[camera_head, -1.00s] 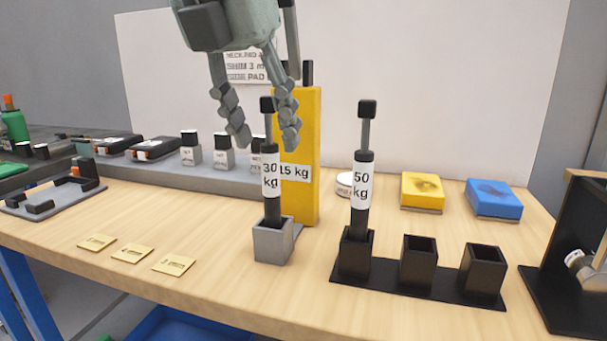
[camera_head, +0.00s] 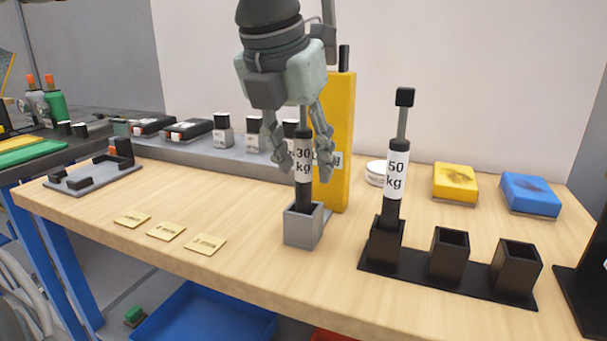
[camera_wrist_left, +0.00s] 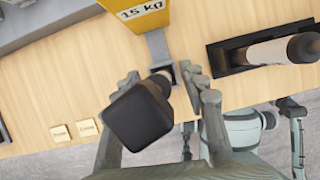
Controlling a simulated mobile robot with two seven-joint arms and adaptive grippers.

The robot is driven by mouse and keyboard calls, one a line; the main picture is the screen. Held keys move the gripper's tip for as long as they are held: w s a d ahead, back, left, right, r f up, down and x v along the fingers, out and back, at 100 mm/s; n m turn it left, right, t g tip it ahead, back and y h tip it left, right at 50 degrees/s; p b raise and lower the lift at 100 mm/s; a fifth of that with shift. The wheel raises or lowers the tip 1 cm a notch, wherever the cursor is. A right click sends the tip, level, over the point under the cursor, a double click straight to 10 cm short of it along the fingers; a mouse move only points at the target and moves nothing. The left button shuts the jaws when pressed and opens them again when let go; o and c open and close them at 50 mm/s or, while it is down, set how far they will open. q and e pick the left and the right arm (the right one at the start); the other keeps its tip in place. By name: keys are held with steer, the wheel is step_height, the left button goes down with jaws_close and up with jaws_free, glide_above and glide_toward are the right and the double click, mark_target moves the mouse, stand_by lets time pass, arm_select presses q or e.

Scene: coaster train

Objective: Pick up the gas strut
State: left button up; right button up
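A black gas strut with a white 30 kg label (camera_head: 303,162) stands upright in a grey square holder (camera_head: 303,229). My left gripper (camera_head: 305,168) points down over it, with a finger on either side of the label. The fingers look open, with no clear grip on the strut. In the left wrist view the strut's black cap (camera_wrist_left: 140,116) sits between the fingers and hides part of the shaft. Another gas strut, labelled 50 kg (camera_head: 397,175), stands upright in the left socket of a black rack (camera_head: 418,270).
A yellow block (camera_head: 340,130), labelled 15 kg in the left wrist view (camera_wrist_left: 137,14), stands close behind the 30 kg strut. Two rack sockets are empty. Yellow (camera_head: 455,182) and blue (camera_head: 530,193) pads lie behind. Small tags (camera_head: 166,231) lie left; the front left table is mostly clear.

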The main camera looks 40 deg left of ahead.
arm_select(q)
jaws_close()
steer(key=shift+r, duration=0.1)
